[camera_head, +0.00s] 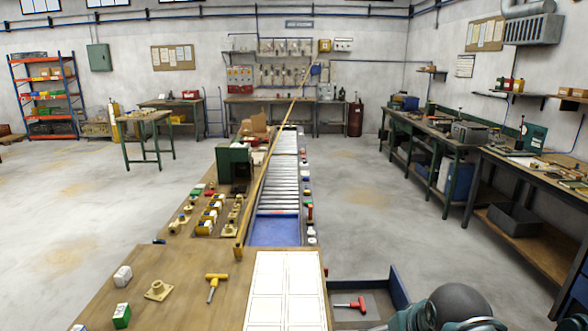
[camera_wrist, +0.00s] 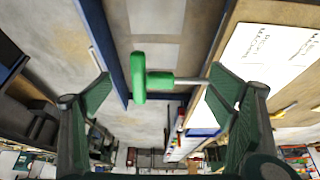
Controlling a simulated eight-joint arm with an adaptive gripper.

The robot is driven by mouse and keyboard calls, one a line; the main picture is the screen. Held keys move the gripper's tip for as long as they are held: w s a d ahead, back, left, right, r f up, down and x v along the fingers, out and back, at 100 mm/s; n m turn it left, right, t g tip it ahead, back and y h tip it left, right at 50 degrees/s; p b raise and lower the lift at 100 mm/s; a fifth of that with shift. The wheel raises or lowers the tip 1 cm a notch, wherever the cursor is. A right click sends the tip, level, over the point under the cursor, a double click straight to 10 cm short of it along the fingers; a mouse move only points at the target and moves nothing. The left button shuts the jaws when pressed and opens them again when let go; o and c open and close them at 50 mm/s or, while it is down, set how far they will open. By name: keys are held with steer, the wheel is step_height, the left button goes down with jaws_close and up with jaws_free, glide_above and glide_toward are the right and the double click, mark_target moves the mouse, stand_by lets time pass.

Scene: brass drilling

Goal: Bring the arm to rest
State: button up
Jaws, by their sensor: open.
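My gripper (camera_wrist: 158,92) is open in the wrist view, with its two dark green fingers spread wide. A green T-handled tool (camera_wrist: 139,78) shows between the fingers, its shaft running right towards the right finger. It looks to be below the fingers, and I see no grip on it. In the head view, dark green and grey parts of my arm (camera_head: 450,312) are at the bottom right; the fingertips are not clear there. A red T-handled tool (camera_head: 350,304) lies in a blue-walled tray (camera_head: 398,287) beside my arm. I cannot find the green tool in the head view.
A wooden bench (camera_head: 185,262) holds a yellow T-handled tool (camera_head: 215,286), a brass fitting (camera_head: 158,291) and a white printed sheet (camera_head: 284,290). A roller conveyor (camera_head: 285,180) runs away beyond it. A workbench (camera_head: 530,190) stands at the right. The floor between is clear.

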steer(key=shift+t, duration=0.9)
steer(key=shift+a+v, duration=0.25)
steer(key=shift+v, duration=0.9)
steer(key=shift+a+v, duration=0.2)
steer(key=shift+v, duration=0.95)
steer(key=shift+s, duration=0.1)
step_height(320, 180, up, 6)
steer(key=p, duration=0.6)
step_height(320, 180, up, 6)
steer(key=p, duration=0.6)
